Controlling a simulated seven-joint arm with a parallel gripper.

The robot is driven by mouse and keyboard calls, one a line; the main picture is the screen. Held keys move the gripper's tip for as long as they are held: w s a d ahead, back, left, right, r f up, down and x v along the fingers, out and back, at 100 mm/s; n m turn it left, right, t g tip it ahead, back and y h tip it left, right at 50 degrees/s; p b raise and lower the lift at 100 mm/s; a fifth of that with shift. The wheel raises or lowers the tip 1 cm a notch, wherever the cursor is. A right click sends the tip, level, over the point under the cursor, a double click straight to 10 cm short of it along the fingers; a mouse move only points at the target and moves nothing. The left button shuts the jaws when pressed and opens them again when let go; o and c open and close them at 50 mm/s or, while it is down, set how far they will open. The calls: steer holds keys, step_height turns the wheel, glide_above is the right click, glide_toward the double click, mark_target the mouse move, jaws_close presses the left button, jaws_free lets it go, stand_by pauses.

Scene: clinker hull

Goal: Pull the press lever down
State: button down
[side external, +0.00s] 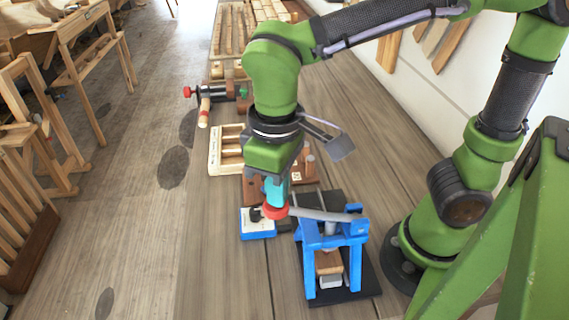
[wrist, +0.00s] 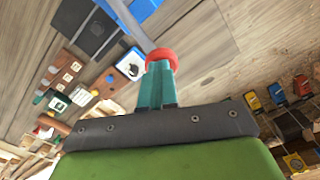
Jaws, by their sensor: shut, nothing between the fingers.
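The press has a blue frame (side external: 311,265) on a black base and stands on the bench. Its grey lever (side external: 325,215) runs out to the left, close to level, and ends in a red knob (side external: 275,212). My gripper (side external: 276,198) points down with its teal fingers together, right at the knob. In the wrist view the fingertips (wrist: 160,68) overlap the red knob (wrist: 161,55), and the grey lever (wrist: 128,22) leads away up-left. I cannot tell whether they touch the knob. A brown block and a white block (side external: 329,281) sit inside the press frame.
A blue box with a white top (side external: 258,224) stands just left of the press, below the knob. A wooden tray (side external: 228,150) and a clamp-like tool with a red knob (side external: 210,92) lie farther back. The bench front left of the press is clear.

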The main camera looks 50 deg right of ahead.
mark_target(273, 211)
steer(key=shift+f, duration=0.25)
steer(key=shift+w+a+f, duration=0.1)
steer(key=shift+a+f, duration=0.1)
steer(key=shift+f, duration=0.9)
steer(key=shift+w+a+f, duration=0.1)
steer(key=shift+w+f, duration=0.05)
steer(key=shift+f, duration=1.1)
